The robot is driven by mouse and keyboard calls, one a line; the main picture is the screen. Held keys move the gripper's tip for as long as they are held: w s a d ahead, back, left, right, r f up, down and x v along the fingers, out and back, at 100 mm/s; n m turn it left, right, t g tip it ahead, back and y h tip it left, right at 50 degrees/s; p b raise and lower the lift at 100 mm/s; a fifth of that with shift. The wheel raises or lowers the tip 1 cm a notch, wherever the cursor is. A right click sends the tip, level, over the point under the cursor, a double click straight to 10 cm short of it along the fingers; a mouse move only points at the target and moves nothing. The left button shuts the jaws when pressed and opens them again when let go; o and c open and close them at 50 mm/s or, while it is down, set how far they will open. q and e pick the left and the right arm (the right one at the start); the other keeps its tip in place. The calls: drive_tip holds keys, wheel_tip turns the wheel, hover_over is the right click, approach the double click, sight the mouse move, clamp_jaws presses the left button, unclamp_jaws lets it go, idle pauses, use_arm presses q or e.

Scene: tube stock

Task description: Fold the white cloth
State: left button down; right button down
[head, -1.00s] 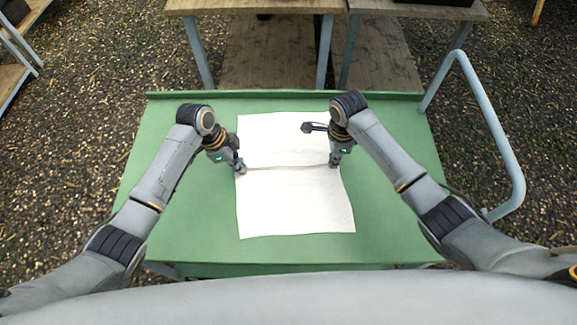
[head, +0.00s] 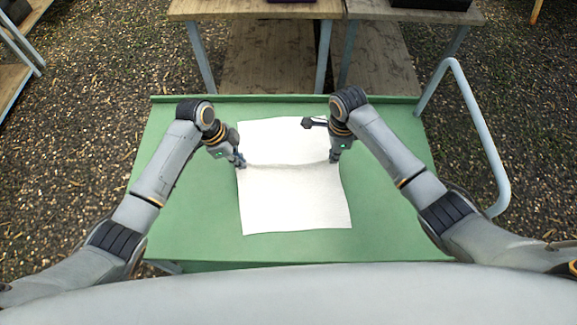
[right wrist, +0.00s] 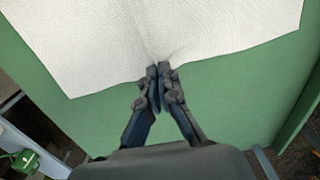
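The white cloth (head: 293,200) lies on the green table top, with a raised crease running across it between my two grippers. My left gripper (head: 240,164) is at the cloth's left edge at the crease; its fingertips are too small to tell whether they are closed on it. My right gripper (head: 333,158) is at the right edge at the crease. In the right wrist view its fingers (right wrist: 158,70) are closed together on the edge of the cloth (right wrist: 150,35), which puckers at the fingertips.
The green table (head: 390,200) has bare room on both sides of the cloth. A grey-blue tubular handle (head: 485,140) rises at the table's right side. Wooden benches (head: 260,10) stand beyond the far edge.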

use_arm(q)
drive_tip(key=shift+r, duration=0.1)
use_arm(e)
drive_tip(key=shift+r, duration=0.1)
